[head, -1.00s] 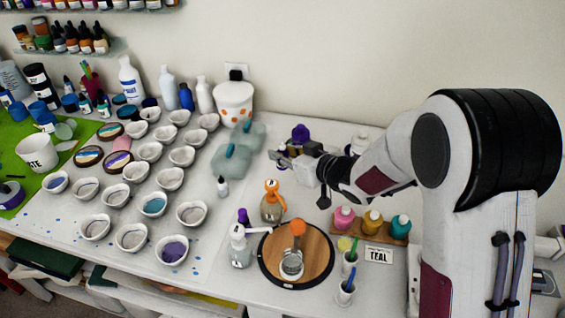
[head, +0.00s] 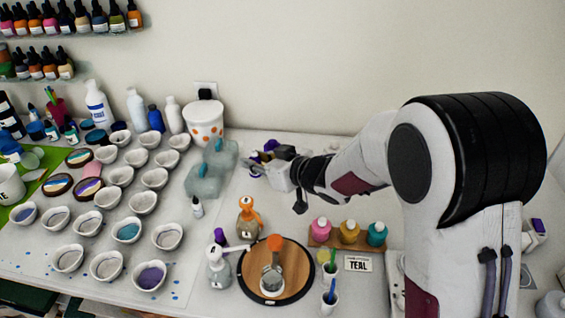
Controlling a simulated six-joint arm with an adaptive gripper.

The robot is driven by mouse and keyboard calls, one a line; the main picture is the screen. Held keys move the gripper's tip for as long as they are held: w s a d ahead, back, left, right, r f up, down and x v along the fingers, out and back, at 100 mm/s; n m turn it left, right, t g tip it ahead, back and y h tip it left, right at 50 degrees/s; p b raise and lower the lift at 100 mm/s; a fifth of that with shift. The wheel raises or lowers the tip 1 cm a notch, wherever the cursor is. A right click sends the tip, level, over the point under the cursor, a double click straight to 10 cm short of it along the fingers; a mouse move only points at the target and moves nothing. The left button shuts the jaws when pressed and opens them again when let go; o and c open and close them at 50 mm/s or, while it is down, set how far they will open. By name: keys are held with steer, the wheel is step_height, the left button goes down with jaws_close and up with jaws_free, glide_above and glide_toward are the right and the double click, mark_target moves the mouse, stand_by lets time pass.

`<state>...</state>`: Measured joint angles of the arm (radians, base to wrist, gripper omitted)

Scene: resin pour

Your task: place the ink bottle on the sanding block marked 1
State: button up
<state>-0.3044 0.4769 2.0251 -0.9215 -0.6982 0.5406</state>
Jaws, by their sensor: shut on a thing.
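My gripper (head: 258,167) is at the end of the arm that reaches left across the back of the table. It is shut on a small item, taken to be the ink bottle, which its fingers mostly hide. A purple shape (head: 271,145) shows just behind the fingers; I cannot tell whether it belongs to the held item. No block with a readable 1 shows, so I cannot make out the marked sanding block.
Pale translucent blocks (head: 204,187) lie left of my gripper, near a dotted cup (head: 204,122). Pink, yellow and teal bottles stand on a rack (head: 322,243).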

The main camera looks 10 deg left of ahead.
steer(key=w+d+r+m+t+h, duration=0.1)
steer(key=w+d+r, duration=0.1)
steer(key=d, duration=1.5)
steer(key=w+d+r+m+t+h, duration=0.1)
steer(key=d+m, duration=0.1)
steer(key=d, duration=1.5)
steer(key=s+d+m+t+h, duration=0.1)
steer(key=s+d, duration=0.9)
steer(key=d, duration=0.4)
steer(key=s+d+m+t+h, duration=0.1)
steer(key=s+d+h, duration=0.1)
steer(key=s+d, duration=0.9)
steer(key=shift+d+r+m+h, duration=0.3)
steer(key=shift+d+r+m, duration=0.1)
steer(key=shift+d, duration=1.1)
steer(key=shift+f, duration=3.2)
